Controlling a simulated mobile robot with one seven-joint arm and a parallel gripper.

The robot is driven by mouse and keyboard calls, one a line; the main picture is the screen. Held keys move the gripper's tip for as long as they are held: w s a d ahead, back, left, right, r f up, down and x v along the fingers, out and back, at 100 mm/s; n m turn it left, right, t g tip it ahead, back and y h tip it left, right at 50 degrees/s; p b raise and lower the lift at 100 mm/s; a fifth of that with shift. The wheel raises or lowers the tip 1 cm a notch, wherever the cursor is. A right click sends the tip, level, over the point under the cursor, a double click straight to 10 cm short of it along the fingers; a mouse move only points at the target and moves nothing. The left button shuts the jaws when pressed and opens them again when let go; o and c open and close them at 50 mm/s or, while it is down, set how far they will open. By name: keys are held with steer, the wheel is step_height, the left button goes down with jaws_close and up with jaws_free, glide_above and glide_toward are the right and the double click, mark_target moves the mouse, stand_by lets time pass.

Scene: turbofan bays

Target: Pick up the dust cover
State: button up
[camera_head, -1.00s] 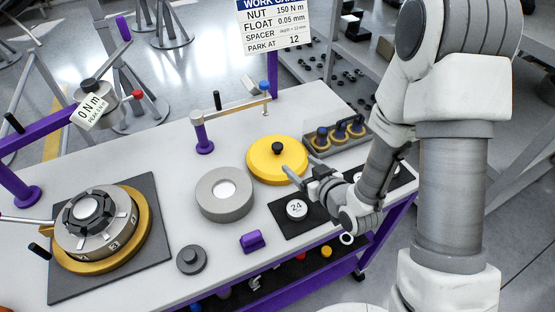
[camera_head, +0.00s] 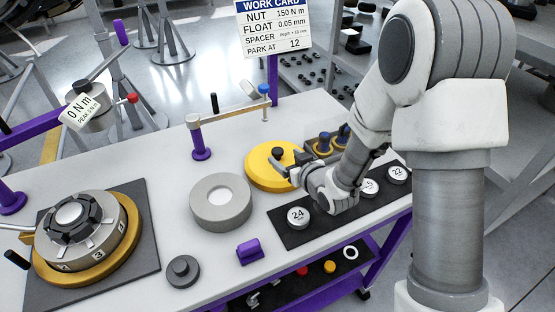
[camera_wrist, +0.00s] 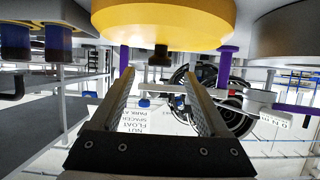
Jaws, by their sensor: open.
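The dust cover, taken here to be the yellow disc (camera_head: 262,177) with a black knob (camera_head: 278,153) on top, lies flat on the bench. My gripper (camera_head: 287,162) is at its right side, low over the disc, with its fingers near the knob, and hides part of the disc. In the wrist view the picture is upside down: the yellow disc (camera_wrist: 165,22) is at the top and its knob (camera_wrist: 160,56) points down. The open, empty fingers (camera_wrist: 160,85) lie on either side of the knob's line; whether the knob is between the tips is unclear.
A grey ring (camera_head: 221,203) stands left of the disc. Behind my gripper is a rack with blue-topped pieces (camera_head: 323,142). A dark mat (camera_head: 292,234) with numbered round pieces lies in front. A purple post (camera_head: 200,140) with an arm stands behind.

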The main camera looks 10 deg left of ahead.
mark_target(278, 151)
steer(key=shift+p+x, duration=0.35)
steer(key=shift+x, duration=2.8)
steer(key=shift+r, duration=0.15)
jaws_close()
